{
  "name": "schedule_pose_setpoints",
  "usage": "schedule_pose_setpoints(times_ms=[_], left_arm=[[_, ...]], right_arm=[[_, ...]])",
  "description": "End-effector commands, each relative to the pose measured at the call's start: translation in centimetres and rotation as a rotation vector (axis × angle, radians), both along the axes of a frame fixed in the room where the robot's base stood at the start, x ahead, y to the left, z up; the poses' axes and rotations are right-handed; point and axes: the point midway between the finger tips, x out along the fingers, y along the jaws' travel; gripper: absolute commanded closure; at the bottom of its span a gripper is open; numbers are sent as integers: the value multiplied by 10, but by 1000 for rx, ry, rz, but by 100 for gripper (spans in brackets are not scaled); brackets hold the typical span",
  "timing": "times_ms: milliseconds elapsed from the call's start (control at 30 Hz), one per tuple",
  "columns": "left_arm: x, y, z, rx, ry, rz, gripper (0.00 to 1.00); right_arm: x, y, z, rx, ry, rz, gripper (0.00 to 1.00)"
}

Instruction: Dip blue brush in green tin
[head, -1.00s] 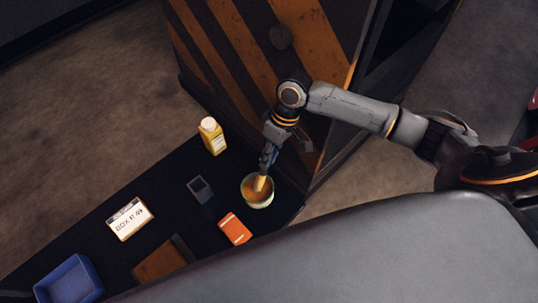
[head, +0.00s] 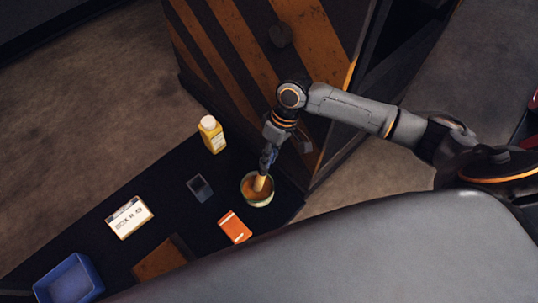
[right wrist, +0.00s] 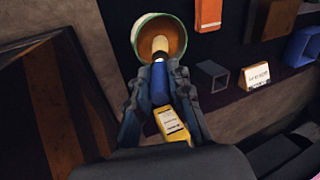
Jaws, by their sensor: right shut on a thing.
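The green tin (head: 257,200) stands on the dark bench top in the head view, with an orange-brown inside. It also shows in the right wrist view (right wrist: 140,24), near the top. My right gripper (head: 267,160) is above the tin, pointing down. It is shut on the blue brush, whose blue handle (right wrist: 159,85) lies between the fingers in the right wrist view. The brush's pale tip end (head: 260,183) is inside the tin's opening. Whether it touches the bottom is hidden. My left gripper is not in view.
A yellow bottle (head: 211,134) with a white cap stands behind the tin. A small dark open box (head: 199,188), an orange box (head: 235,227), a white labelled card (head: 129,217), a brown item (head: 160,260) and a blue tray (head: 70,280) are to the left. A striped cabinet (head: 260,60) rises close behind my right arm.

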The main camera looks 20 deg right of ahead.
Motion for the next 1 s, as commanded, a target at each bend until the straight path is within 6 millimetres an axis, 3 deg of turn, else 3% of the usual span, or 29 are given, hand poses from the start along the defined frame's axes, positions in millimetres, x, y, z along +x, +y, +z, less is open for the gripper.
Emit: schedule_pose_setpoints(times_ms=[1000], left_arm=[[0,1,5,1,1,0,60]], right_arm=[[0,0,0,1,0,1,100]])
